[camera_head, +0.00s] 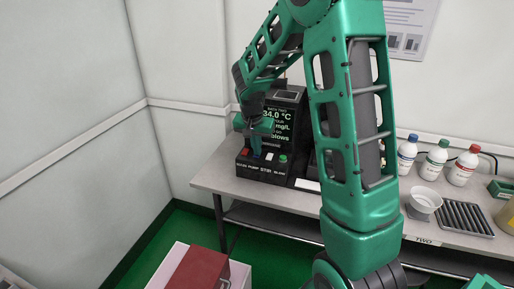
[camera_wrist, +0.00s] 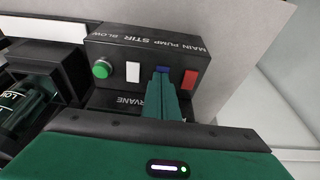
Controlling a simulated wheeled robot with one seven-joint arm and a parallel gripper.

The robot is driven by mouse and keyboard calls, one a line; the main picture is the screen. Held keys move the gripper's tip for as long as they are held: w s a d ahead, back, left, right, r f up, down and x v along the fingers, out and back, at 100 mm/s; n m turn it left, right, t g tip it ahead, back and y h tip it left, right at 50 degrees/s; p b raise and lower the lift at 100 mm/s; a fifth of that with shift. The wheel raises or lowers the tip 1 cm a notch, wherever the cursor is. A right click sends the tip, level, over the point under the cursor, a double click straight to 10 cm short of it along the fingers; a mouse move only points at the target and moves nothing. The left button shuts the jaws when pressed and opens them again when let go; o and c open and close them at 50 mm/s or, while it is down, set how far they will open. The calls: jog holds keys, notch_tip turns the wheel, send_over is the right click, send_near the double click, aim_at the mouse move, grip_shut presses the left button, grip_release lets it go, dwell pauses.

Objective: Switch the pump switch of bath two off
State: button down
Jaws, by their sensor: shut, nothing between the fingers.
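A black control box (camera_head: 262,171) sits on the left of the bench in the head view, below a dark display (camera_head: 278,122) with readings. In the wrist view, the box (camera_wrist: 118,42) is lettered MAIN, PUMP, STIR and BLOW. It carries a red switch (camera_wrist: 189,79), a blue switch (camera_wrist: 163,69), a white switch (camera_wrist: 133,72) and a round green button (camera_wrist: 102,69). My gripper (camera_wrist: 163,79) is shut and empty, its green fingertips at the blue switch and covering most of it. I cannot tell whether they touch. The gripper (camera_head: 256,150) is over the box in the head view.
The bench (camera_head: 214,176) also holds several capped bottles (camera_head: 438,158), a white bowl (camera_head: 425,201) and a ribbed dark rack (camera_head: 465,219). A sign reading TWO (camera_head: 422,240) is on its front edge. My arm hides the bench's middle. A red box (camera_head: 196,270) stands lower left.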

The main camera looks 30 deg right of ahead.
jog(key=shift+s+a+f, duration=0.15)
jog(key=shift+s+a, duration=0.1)
jog(key=shift+a, duration=0.05)
jog(key=shift+r, duration=0.25)
jog(key=v, duration=1.3)
jog(key=shift+w+d+r, duration=0.15)
jog(key=shift+w+r, duration=0.1)
jog(key=shift+r, duration=0.1)
jog(key=shift+d, duration=0.1)
jog(key=shift+w+d+r, duration=0.2)
jog(key=shift+w+d, duration=0.25)
jog(key=shift+d, duration=0.1)
